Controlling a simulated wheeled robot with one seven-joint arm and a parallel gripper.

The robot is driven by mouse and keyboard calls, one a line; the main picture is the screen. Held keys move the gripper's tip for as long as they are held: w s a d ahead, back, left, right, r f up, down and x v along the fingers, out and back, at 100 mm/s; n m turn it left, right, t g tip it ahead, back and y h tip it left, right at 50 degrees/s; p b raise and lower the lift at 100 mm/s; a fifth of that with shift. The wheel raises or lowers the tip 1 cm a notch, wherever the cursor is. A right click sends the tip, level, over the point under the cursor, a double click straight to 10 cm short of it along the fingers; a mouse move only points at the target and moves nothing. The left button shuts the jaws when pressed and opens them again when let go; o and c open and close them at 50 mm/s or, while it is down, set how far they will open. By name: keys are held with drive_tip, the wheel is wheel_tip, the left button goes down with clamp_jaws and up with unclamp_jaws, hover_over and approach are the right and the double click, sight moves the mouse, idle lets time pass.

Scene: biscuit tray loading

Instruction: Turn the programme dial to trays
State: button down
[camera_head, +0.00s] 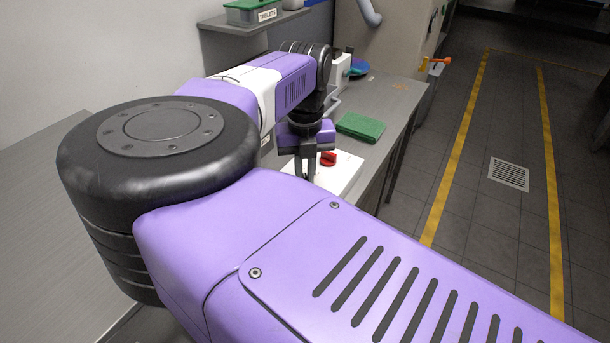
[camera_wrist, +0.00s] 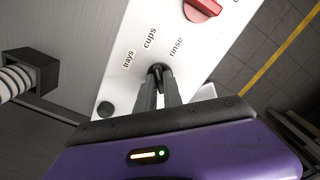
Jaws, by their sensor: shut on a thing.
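The white control panel (camera_head: 345,178) lies on the counter in the head view, mostly behind my arm. In the wrist view the panel (camera_wrist: 122,75) carries the printed words trays (camera_wrist: 128,59), cups (camera_wrist: 150,38) and rinse (camera_wrist: 176,47) in an arc. The black programme dial (camera_wrist: 157,69) sits below these words. My gripper (camera_wrist: 160,77) is shut on the dial, with a finger on each side of it. The fingers cover much of the dial, and I cannot tell which word it points to. In the head view my gripper (camera_head: 307,172) reaches down onto the panel.
A dark round button (camera_wrist: 105,109) is near the panel's corner. A green pad (camera_head: 360,126) lies on the counter behind. Open floor (camera_head: 480,130) is at right.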

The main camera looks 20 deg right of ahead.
drive_tip(key=n+b, duration=0.1)
drive_tip(key=n, duration=0.4)
drive_tip(key=shift+n, duration=0.3)
drive_tip(key=shift+n+b, duration=0.3)
drive_tip(key=shift+n, duration=1.8)
drive_tip(key=c, duration=1.5)
unclamp_jaws()
drive_tip(key=shift+r, duration=0.1)
wheel_tip(320, 180, up, 8)
drive_tip(key=shift+f+b, duration=0.15)
drive_tip(key=shift+b, duration=0.25)
